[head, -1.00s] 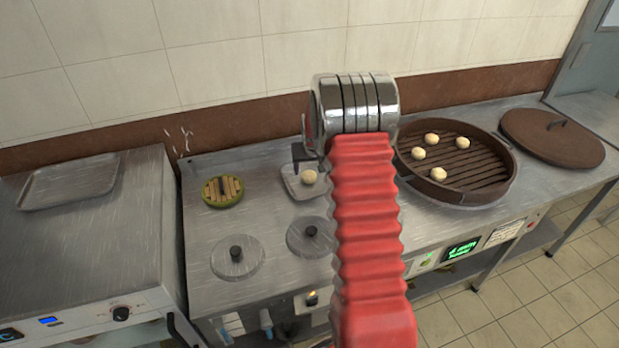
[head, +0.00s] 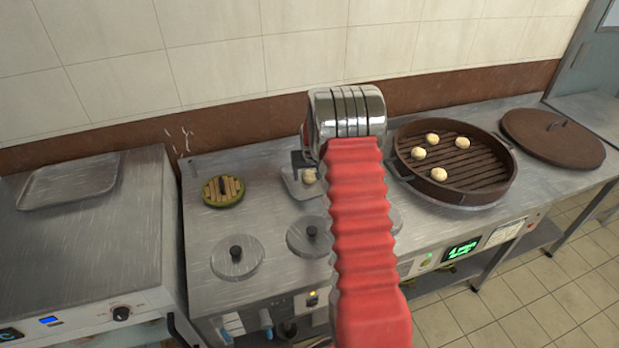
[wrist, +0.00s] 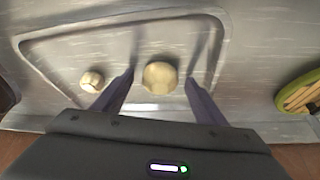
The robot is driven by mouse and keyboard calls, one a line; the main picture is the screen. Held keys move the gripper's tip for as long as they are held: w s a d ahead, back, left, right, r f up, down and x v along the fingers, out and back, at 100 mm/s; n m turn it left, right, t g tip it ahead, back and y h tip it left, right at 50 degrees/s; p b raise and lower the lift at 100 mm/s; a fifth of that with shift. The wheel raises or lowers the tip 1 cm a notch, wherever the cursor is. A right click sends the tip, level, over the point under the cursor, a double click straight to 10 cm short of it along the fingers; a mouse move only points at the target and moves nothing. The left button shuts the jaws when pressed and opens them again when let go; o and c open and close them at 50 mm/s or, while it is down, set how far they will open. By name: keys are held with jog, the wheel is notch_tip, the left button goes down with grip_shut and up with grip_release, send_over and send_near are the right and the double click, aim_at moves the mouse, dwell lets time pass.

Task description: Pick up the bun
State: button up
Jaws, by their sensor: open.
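A pale round bun (wrist: 160,77) lies on a metal tray (wrist: 45,42) in the wrist view, between the two dark fingers of my gripper (wrist: 159,84). The gripper is open, with a gap on each side of this bun. I cannot tell how far the fingertips are above the tray. A second, smaller-looking bun (wrist: 92,81) lies on the tray to the left, outside the left finger. In the head view one bun (head: 309,175) shows on the small tray (head: 291,184), partly hidden by my arm; my arm hides the rest of the tray.
A green-rimmed slatted round (head: 223,190) sits left of the tray. Two lidded wells (head: 236,257) (head: 310,236) are in front. A large brown steamer (head: 487,180) with several buns stands right, its lid (head: 553,137) beyond. The tiled wall (head: 220,55) is behind.

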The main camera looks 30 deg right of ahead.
aim_at(309, 174)
jog(key=c, duration=1.1)
jog(key=shift+r, duration=0.1)
jog(key=shift+c, duration=0.2)
notch_tip(309, 174, up, 10)
dwell(0.6)
